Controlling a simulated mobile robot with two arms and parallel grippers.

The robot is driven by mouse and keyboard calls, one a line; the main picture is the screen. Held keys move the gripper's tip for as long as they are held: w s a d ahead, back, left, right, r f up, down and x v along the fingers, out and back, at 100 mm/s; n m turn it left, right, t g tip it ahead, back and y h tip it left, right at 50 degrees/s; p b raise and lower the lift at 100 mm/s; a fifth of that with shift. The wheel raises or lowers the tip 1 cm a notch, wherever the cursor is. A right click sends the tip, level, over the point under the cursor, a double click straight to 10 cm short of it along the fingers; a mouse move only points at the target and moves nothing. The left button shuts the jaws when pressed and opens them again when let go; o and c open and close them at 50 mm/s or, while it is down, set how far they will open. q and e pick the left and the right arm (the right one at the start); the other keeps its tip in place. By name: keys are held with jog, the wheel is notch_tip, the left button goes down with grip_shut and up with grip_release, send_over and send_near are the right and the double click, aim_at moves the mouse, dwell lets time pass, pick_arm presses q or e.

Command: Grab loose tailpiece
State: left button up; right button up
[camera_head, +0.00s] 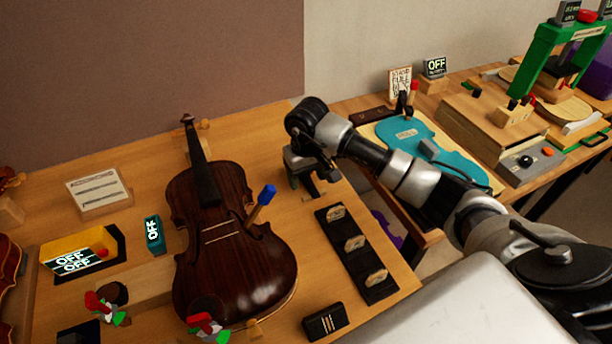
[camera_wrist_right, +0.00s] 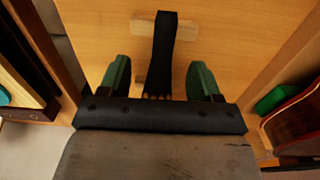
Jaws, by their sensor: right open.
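The loose tailpiece (camera_wrist_right: 163,50) is a dark tapered piece with small notches at its near end. In the right wrist view it lies over a light wooden block (camera_wrist_right: 140,84) on the bench top. My right gripper (camera_wrist_right: 160,72) is open, with one green-black finger on each side of the tailpiece and a gap on both sides. In the head view the right gripper (camera_head: 308,186) points down over the bench, right of the violin (camera_head: 225,255); I cannot clearly make out the tailpiece there. My left gripper is not in view.
A blue-handled tool (camera_head: 262,197) stands at the violin's right edge. A dark rack (camera_head: 352,250) with several light pieces lies in front of my right gripper. A second bench to the right carries a teal violin-shaped plate (camera_head: 425,150).

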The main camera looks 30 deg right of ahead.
jog(key=shift+c, duration=0.3)
jog(key=c, duration=1)
jog(key=shift+o, duration=0.2)
jog(key=shift+r, duration=0.1)
